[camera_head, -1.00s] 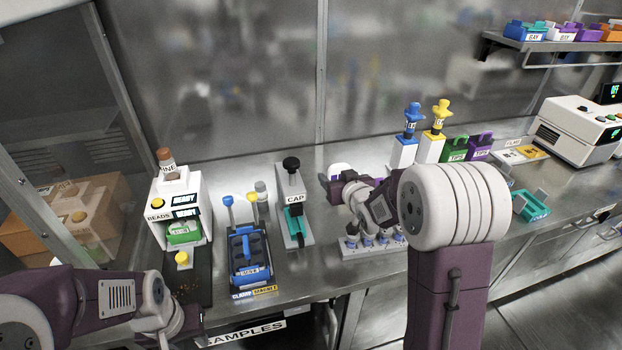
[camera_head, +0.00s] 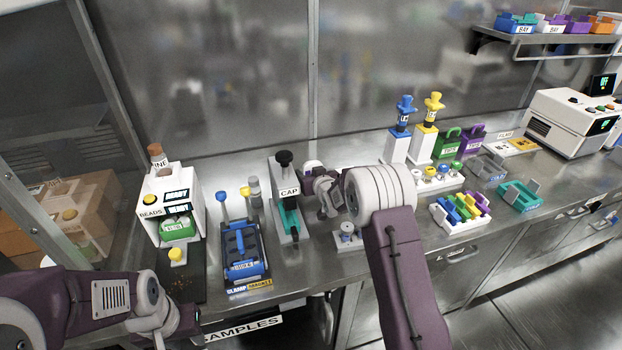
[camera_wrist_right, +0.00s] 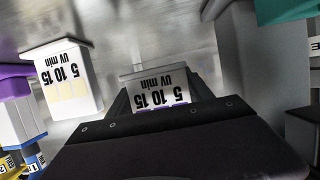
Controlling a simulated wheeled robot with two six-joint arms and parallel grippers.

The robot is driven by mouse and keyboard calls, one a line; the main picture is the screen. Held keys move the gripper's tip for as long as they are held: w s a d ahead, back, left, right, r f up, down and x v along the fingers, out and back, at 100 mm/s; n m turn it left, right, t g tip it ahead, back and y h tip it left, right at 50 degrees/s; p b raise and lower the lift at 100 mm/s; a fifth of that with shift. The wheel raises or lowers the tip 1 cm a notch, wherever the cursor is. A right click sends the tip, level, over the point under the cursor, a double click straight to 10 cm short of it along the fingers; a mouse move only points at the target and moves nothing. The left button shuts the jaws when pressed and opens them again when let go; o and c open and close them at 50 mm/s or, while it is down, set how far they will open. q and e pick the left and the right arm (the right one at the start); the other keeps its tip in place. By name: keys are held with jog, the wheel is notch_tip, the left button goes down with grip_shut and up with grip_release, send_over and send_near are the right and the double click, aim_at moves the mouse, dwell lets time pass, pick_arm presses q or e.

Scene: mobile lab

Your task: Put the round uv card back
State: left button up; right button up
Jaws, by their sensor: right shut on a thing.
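In the right wrist view, my right gripper (camera_wrist_right: 160,97) is shut on a white card (camera_wrist_right: 158,82) printed "5 10 15 UV min". Its lower part is hidden by the gripper, so its patch shape does not show. A second card (camera_wrist_right: 68,80) with the same print and pale yellow square patches stands apart to the left. In the head view, my right gripper (camera_head: 323,196) is just right of the CAP stand, and the held card cannot be made out there. My left gripper (camera_head: 182,322) is low at the left, with its fingers not clearly visible.
The CAP press (camera_head: 287,195) and blue clamp rack (camera_head: 243,252) stand left of my right gripper. A small white stand (camera_head: 347,236) and a rack of coloured tubes (camera_head: 460,212) are to the right. A teal holder (camera_head: 520,194) lies farther right on the steel bench.

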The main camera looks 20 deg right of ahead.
notch_tip(320, 180, down, 2)
jog(key=shift+f, duration=0.1)
jog(key=shift+f, duration=0.1)
jog(key=shift+f+b, duration=0.45)
jog(key=shift+b, duration=0.2)
jog(key=o, duration=1.5)
